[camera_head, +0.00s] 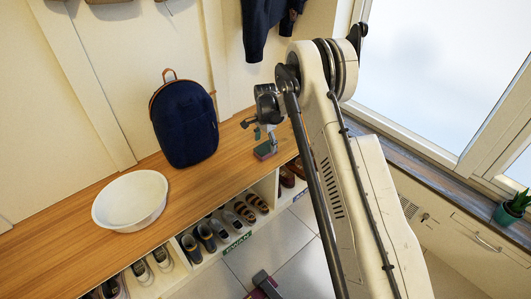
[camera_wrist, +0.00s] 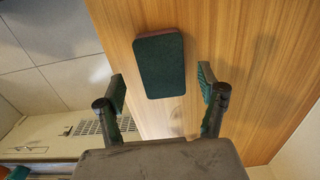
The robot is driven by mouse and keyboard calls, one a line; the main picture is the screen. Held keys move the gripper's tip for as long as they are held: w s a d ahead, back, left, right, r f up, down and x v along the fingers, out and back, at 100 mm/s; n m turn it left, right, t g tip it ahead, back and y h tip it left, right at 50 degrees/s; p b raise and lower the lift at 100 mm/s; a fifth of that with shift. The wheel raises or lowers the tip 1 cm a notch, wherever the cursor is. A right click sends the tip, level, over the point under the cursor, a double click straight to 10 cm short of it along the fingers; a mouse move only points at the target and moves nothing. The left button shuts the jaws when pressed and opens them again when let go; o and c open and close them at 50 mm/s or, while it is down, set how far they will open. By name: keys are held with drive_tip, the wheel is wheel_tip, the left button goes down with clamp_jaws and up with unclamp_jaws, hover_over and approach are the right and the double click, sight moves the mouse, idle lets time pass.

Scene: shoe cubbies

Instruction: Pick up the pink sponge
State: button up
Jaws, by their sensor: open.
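The sponge (camera_head: 265,151) lies on the wooden bench top, near its right end in the head view. In the wrist view the sponge (camera_wrist: 160,65) shows a dark green top face with a pinkish side at its far edge. My gripper (camera_head: 262,130) is just above the sponge in the head view. In the wrist view my gripper (camera_wrist: 162,84) is open, with one finger on each side of the sponge's near end. The fingers look apart from the sponge, and nothing is between them but the near end's line.
A dark blue backpack (camera_head: 185,122) stands on the bench (camera_head: 60,237) left of my gripper. A white basin (camera_head: 130,201) sits further left. Cubbies with several shoes (camera_head: 206,236) are below the bench front. A potted plant (camera_head: 512,208) is at far right.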

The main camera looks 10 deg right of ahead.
sight(265, 147)
wheel_tip(265, 147, down, 4)
drive_tip(key=shift+w+b, duration=0.15)
drive_tip(key=shift+b, duration=0.5)
drive_tip(key=shift+r, duration=0.1)
drive_tip(key=c, duration=0.9)
drive_tip(key=shift+r, duration=0.1)
drive_tip(key=shift+r+p, duration=0.4)
drive_tip(key=shift+r, duration=0.25)
wheel_tip(265, 147, up, 3)
drive_tip(key=shift+f+p, duration=0.2)
drive_tip(key=shift+p, duration=0.35)
drive_tip(key=s+a+r+p, duration=0.1)
drive_tip(key=s+a+r, duration=0.1)
drive_tip(key=a, duration=0.1)
drive_tip(key=s+a+r+p, duration=0.1)
drive_tip(key=a+r, duration=0.1)
drive_tip(key=a, duration=0.1)
drive_tip(key=s+a+r+p, duration=0.1)
drive_tip(key=s+a+r, duration=0.1)
drive_tip(key=a+r, duration=0.1)
drive_tip(key=shift+s+a, duration=0.35)
drive_tip(key=shift+a, duration=0.2)
